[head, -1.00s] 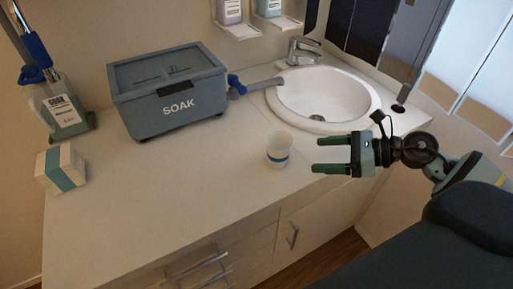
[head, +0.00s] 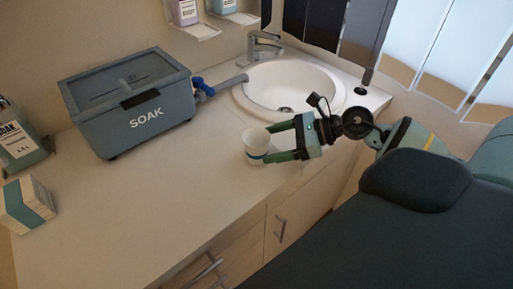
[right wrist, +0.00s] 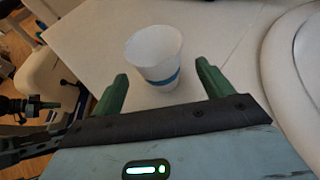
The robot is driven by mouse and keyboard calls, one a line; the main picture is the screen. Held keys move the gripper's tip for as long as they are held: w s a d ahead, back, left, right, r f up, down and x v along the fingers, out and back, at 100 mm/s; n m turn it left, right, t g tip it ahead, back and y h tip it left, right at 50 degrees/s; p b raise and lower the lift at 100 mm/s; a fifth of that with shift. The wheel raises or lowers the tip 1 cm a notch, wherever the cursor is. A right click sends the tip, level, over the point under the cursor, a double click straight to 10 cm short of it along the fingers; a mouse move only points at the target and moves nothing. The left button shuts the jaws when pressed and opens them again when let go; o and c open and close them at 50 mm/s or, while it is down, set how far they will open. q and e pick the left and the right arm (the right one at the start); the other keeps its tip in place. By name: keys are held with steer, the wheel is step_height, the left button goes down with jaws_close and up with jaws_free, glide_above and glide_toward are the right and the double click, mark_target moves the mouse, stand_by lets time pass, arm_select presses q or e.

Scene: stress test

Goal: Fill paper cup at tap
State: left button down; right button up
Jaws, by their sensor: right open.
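The white paper cup (head: 256,146) with a blue band stands upright on the counter, left of and in front of the sink. My right gripper (head: 268,142) is open, with its green fingers reaching to the cup from the right. In the right wrist view the cup (right wrist: 154,58) stands ahead of and between the two spread fingertips (right wrist: 164,84); I cannot tell whether either finger touches it. The chrome tap (head: 264,44) stands at the back edge of the white sink (head: 318,72). My left gripper is not in view.
A labelled bottle (head: 20,142) and a small box (head: 27,205) are at the left. The front counter area is clear.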

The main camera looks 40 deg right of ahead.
mark_target(257, 149)
steer(key=shift+p+x, duration=0.45)
steer(key=shift+x, duration=1.5)
steer(key=shift+w+a+f, duration=0.3)
steer(key=shift+a+f, duration=0.15)
steer(key=shift+f, duration=0.1)
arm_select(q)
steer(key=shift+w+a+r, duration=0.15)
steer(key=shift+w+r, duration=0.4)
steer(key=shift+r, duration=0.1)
arm_select(e)
steer(key=c, duration=1)
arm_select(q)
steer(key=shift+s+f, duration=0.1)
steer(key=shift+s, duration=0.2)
arm_select(e)
steer(key=shift+c, duration=0.2)
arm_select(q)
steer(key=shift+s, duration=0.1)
